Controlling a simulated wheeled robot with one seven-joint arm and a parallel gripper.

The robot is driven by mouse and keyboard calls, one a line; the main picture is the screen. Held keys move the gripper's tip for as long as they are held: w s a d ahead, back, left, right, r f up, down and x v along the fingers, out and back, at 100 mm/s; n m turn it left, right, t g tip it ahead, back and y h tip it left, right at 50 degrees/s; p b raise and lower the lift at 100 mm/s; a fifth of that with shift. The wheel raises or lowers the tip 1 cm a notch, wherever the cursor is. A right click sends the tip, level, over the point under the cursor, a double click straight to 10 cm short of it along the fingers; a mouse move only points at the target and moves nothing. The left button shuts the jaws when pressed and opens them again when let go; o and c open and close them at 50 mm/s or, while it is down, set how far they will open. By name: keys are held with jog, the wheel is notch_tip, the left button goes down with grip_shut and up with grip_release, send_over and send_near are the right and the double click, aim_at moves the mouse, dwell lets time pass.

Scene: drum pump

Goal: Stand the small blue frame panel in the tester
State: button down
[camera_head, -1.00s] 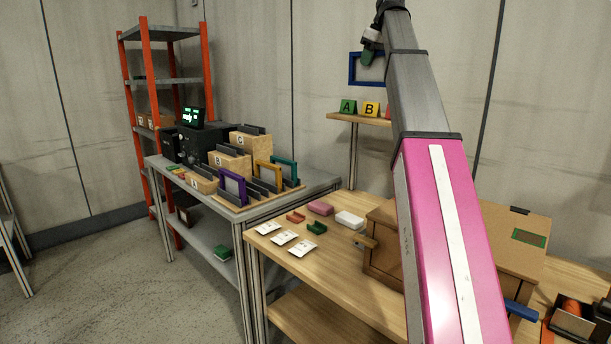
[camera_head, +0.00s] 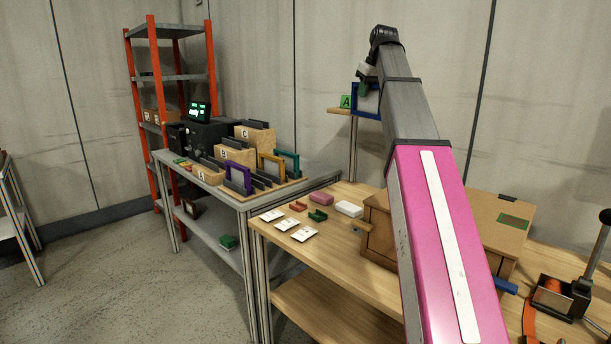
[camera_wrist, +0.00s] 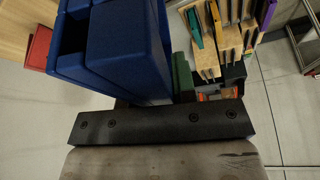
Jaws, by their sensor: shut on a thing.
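The small blue frame panel (camera_head: 365,100) hangs upright below my gripper (camera_head: 364,86), which is shut on it. My arm hides its right part in the head view. In the wrist view the blue panel (camera_wrist: 125,50) fills the upper left, close to the camera. A black machine with a lit green screen (camera_head: 200,112), which looks like the tester, stands at the back of the grey table. The panel is held in the air, well to the right of this machine. I cannot make out a slot on the machine.
The wooden table (camera_head: 340,245) holds small blocks, white cards and a large carton (camera_head: 500,225). An orange shelf rack (camera_head: 157,100) stands behind.

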jog(key=s+a+f+m+h, duration=0.15)
jog(key=s+f+m, duration=0.35)
jog(key=f, duration=0.8)
jog(key=s+f+m+h, duration=0.2)
jog(key=s+f+m, duration=0.3)
jog(key=f, duration=0.7)
jog(key=shift+s+r+n, duration=0.5)
jog(key=shift+r+n, duration=0.1)
jog(key=shift+r, duration=2.95)
notch_tip(320, 180, down, 7)
jog(key=w+a+f+n+y, duration=0.15)
jog(key=a+n+y, duration=0.7)
jog(key=a, duration=2.15)
jog(key=shift+w+d+f+n+g+h, duration=0.15)
jog(key=shift+w+d+f+n+h, duration=0.5)
jog(key=shift+w+d+f, duration=0.95)
jog(key=shift+w+d+f+n+g+h, duration=0.1)
jog(key=shift+w+d+f+n+h, duration=0.75)
jog(key=shift+f, duration=1.4)
jog(key=shift+w+d+f+n+g+h, duration=0.15)
jog(key=shift+w+d+f+n+h, duration=0.3)
jog(key=shift+w+d+f, duration=1.1)
jog(key=shift+a+f, duration=0.25)
jog(key=shift+f, duration=0.25)
